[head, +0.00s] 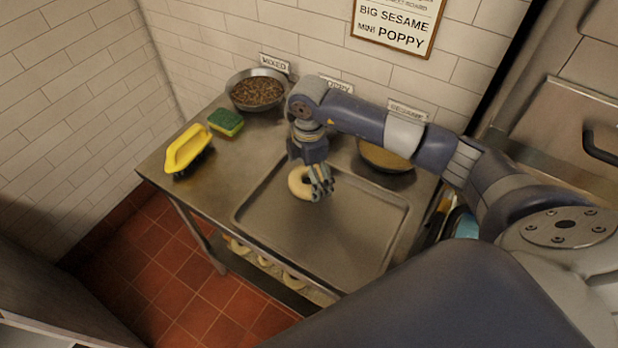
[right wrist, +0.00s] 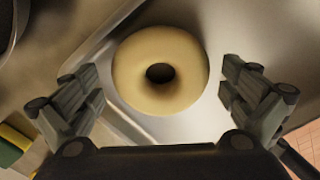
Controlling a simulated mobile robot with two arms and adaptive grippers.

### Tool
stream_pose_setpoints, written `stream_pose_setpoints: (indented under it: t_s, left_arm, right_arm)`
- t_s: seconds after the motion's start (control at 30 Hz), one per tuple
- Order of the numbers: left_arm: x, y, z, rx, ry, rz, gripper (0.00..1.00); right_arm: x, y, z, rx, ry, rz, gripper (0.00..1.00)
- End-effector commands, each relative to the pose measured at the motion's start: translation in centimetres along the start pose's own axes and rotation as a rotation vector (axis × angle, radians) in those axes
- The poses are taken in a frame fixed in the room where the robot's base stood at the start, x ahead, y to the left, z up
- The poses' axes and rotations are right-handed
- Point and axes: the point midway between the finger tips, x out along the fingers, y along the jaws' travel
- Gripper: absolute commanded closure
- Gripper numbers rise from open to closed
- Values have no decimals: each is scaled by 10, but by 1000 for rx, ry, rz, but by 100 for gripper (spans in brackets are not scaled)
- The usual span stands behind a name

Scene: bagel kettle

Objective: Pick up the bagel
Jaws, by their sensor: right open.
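A pale, plain bagel (head: 299,183) lies on a metal tray (head: 345,250), near the tray's back left. In the right wrist view the bagel (right wrist: 160,70) is centred ahead of the fingers, hole facing the camera. My right gripper (head: 320,188) hangs over the bagel's right side in the head view and partly hides it. In the right wrist view my right gripper (right wrist: 160,90) is open, one finger on each side of the bagel with a gap on both sides. My left gripper is not in view.
A bowl of brown seeds (head: 257,91), a green and yellow sponge (head: 226,122) and a yellow-handled brush (head: 186,148) stand left of the tray. A bowl of pale seeds (head: 384,156) is behind it, partly under my arm. More bagels (head: 240,247) sit on a lower shelf.

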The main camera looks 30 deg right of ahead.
Motion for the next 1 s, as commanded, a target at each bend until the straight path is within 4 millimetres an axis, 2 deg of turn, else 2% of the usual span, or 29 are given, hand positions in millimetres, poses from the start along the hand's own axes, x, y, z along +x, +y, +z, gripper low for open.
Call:
stream_pose_setpoints:
  t_s: [0.07,0.1,0.27,0.3,0.73,1.0]
  left_arm:
    - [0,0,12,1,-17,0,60]
    - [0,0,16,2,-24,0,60]
    - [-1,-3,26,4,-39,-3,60]
    - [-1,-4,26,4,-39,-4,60]
    - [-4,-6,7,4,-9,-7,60]
    - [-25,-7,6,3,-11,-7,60]
  right_arm:
    - [0,0,0,-1,0,0,0]
    - [0,0,0,0,1,0,5]
    - [0,0,0,-1,1,0,41]
    - [0,0,0,-1,1,-1,43]
    - [-4,0,0,0,0,-1,43]
    - [-31,0,0,0,1,1,43]
